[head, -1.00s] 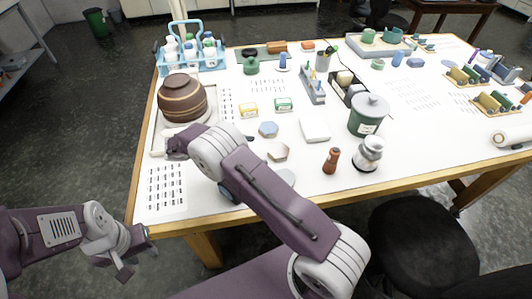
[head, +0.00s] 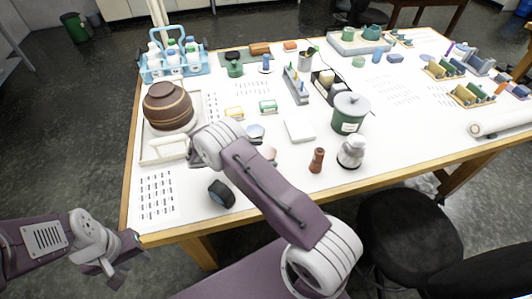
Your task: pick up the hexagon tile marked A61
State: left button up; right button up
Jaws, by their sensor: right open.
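Two small hexagon tiles show on the white table in the head view. One is blue-grey (head: 255,131), and one is pinkish (head: 269,153) and partly covered by my right arm. Their marks are too small to read, so I cannot tell which is A61. My right arm reaches over the table from the lower right, its wrist (head: 210,146) left of the tiles and beside the pot's tray. Its open gripper is mostly hidden by the wrist, and I see nothing held. My left gripper (head: 122,262) is open and empty, off the table at lower left.
A brown pot (head: 168,106) stands on a pale tray (head: 152,153). A black roll (head: 221,193) lies near the front edge. A white block (head: 299,130), green canister (head: 350,112), reddish-brown piece (head: 317,160) and glass jar (head: 351,151) stand to the right. A printed sheet (head: 157,194) lies front left.

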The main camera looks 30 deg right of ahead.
aim_at(262, 154)
jog(key=shift+a, duration=0.1)
jog(key=c, duration=1.6)
jog(key=shift+r, duration=0.15)
jog(key=shift+c, duration=0.2)
jog(key=shift+r, duration=0.3)
notch_tip(262, 154, up, 3)
jog(key=shift+r+b, duration=0.1)
jog(key=shift+b, duration=0.45)
jog(key=s+d+r+b, duration=0.1)
jog(key=s+d+r, duration=0.4)
jog(key=s, duration=0.5)
jog(key=shift+s+d+r, duration=0.15)
jog(key=shift+d+r, duration=0.25)
jog(key=shift+r, duration=0.55)
